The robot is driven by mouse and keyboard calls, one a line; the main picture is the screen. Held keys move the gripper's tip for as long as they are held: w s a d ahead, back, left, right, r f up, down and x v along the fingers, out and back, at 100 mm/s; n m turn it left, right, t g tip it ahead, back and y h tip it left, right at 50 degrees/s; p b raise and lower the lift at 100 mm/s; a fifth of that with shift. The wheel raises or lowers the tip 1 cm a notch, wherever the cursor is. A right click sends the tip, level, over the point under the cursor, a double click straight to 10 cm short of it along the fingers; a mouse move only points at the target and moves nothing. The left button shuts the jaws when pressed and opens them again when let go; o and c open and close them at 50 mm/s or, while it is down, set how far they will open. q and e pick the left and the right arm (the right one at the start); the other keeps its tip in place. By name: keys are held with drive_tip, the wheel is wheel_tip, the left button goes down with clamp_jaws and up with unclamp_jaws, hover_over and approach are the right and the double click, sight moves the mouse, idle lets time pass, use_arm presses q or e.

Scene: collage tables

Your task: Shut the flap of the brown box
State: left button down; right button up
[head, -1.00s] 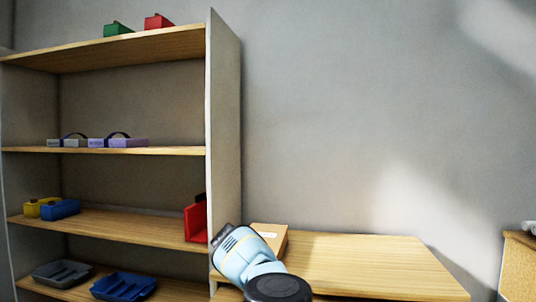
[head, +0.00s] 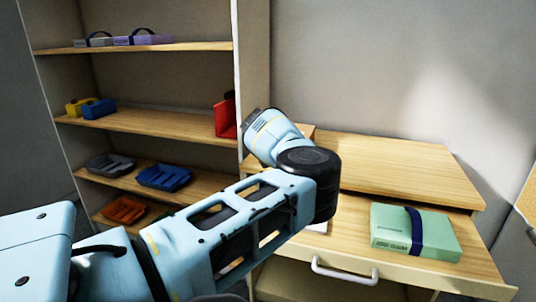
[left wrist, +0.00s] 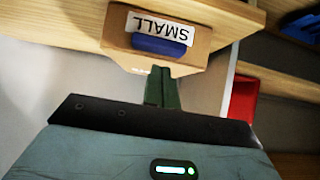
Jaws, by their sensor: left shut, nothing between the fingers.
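The brown box (head: 308,130) sits at the left back of the wooden desk top, mostly hidden behind my left arm in the head view. In the left wrist view the brown box (left wrist: 200,46) bears a white label reading SMALL, upside down, with a dark blue part beside it. I cannot tell how far its flap stands open. My left gripper (left wrist: 162,85) is shut and empty, its green fingertips close to the box's near edge by the blue part. Whether they touch is unclear. My left gripper is hidden behind its wrist in the head view. My right gripper is not in view.
A shelf unit (head: 253,60) with coloured cases and trays stands left of the desk, close to my left wrist. A red holder (head: 226,118) sits on its near side. A pale green case (head: 390,232) lies on the desk's lower front level, above a handle (head: 345,272).

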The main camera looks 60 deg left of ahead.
use_arm(q)
drive_tip(key=s+d+f+b, duration=0.1)
drive_tip(key=s+d, duration=0.5)
drive_tip(key=s, duration=0.1)
drive_tip(key=shift+s+f+b, duration=0.15)
drive_tip(key=shift+f+b, duration=0.15)
drive_tip(key=shift+b, duration=0.1)
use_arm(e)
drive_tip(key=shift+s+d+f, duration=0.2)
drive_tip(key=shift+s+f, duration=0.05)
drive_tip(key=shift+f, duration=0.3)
use_arm(q)
drive_tip(key=shift+d, duration=0.1)
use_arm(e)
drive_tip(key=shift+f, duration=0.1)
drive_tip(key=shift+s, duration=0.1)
